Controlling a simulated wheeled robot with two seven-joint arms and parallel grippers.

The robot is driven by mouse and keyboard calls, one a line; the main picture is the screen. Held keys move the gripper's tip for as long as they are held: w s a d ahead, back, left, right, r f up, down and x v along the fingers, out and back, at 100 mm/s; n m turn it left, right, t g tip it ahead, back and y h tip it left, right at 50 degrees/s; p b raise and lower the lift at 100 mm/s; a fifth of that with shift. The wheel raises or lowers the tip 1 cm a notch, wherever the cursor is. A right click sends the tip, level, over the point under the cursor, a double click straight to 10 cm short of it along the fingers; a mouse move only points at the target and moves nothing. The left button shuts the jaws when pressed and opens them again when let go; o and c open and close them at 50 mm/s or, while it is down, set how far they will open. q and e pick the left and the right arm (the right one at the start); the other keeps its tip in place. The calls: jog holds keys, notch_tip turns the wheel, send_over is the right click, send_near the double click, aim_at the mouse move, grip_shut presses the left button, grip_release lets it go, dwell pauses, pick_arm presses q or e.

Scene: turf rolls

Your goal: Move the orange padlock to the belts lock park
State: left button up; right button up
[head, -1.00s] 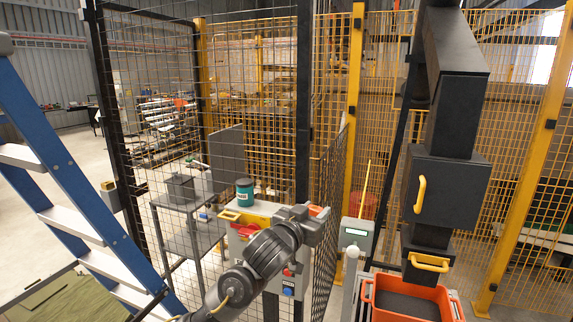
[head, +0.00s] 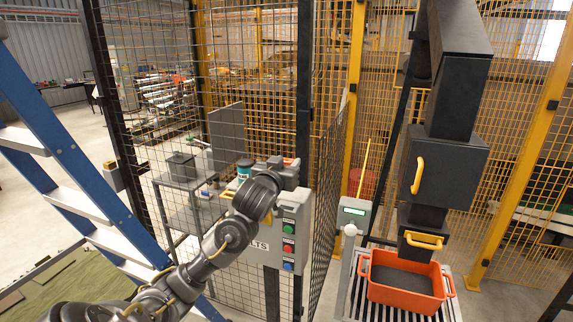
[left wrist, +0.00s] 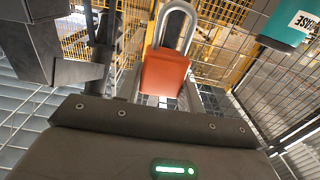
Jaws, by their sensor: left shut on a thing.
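The orange padlock (left wrist: 165,75) shows in the left wrist view, its grey shackle at the top and its orange body toward my wrist. In the head view only a sliver of orange (head: 290,161) shows behind my left gripper (head: 285,173). That gripper is shut on the padlock, raised by the top of a grey control box (head: 291,212). The box has green, red and blue buttons and a partly hidden label ending in "LTS". My arm covers the box's left part, and I cannot make out the lock park. My right gripper is not in view.
A teal can (head: 244,168) stands behind my arm; it also shows in the wrist view (left wrist: 287,25). Mesh fence panels (head: 335,185) stand close to the box. An orange crate (head: 405,297) sits on rollers at right, under dark machinery. A blue ladder (head: 75,165) is at left.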

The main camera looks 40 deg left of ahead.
pick_arm(q)
jog(key=shift+f+b, duration=2)
jog(key=shift+f, duration=0.9)
jog(key=shift+p, duration=0.45)
jog(key=shift+f, duration=0.2)
jog(key=shift+f+b, duration=1.7)
jog(key=shift+f, duration=0.65)
jog(key=o, duration=1.1)
